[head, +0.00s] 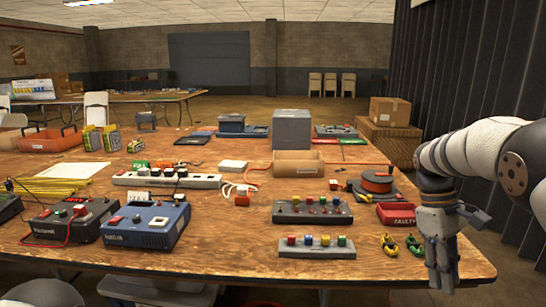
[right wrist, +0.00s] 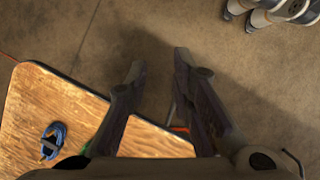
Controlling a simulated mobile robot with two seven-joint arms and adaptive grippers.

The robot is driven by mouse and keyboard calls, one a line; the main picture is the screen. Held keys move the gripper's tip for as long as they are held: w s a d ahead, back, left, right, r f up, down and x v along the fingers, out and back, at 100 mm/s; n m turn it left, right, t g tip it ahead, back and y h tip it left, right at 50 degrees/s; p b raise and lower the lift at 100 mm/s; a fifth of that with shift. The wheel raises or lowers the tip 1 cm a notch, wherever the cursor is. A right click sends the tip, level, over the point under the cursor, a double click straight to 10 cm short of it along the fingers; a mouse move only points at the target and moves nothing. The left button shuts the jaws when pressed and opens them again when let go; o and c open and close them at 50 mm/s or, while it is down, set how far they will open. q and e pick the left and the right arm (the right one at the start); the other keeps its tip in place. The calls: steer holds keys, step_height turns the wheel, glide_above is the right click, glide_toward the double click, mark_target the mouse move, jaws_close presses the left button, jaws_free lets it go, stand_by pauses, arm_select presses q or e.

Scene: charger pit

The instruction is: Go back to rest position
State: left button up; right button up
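My right gripper (head: 440,278) hangs fingers-down at the right front corner of the wooden table (head: 200,262). In the right wrist view its two fingers (right wrist: 158,64) are apart, with only bare floor and the table's edge seen between them, so it is open and empty. My left gripper is in neither view.
A red FAULTY bin (head: 396,213) and small yellow (head: 389,244) and yellow-green (head: 415,245) items lie just left of my right gripper. Button blocks (head: 317,247), chargers (head: 145,226) and a power strip (head: 166,181) spread leftward. Bare floor (right wrist: 245,75) lies beyond the table's edge.

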step_height(320, 180, down, 11)
steer(key=s+a, duration=0.2)
steer(key=s+a+f+m+y+p, duration=0.1)
steer(key=s+a+f, duration=0.1)
steer(key=s+f, duration=0.55)
steer(key=s+a+f+m+p, duration=0.1)
steer(key=s+a+f, duration=0.2)
steer(key=s+f, duration=0.4)
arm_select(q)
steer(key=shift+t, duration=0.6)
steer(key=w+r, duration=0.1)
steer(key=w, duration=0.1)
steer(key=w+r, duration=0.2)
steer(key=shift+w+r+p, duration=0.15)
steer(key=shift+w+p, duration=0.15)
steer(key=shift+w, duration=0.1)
arm_select(e)
steer(key=s+a+r+m, duration=0.1)
steer(key=s+a, duration=0.2)
steer(key=s, duration=0.8)
steer(key=s+a+r+m+t, duration=0.1)
steer(key=s+a+r, duration=0.1)
steer(key=s, duration=1)
steer(key=shift+s+a+r+m+y, duration=0.2)
steer(key=shift+a+m+y, duration=0.15)
steer(key=shift+a, duration=0.25)
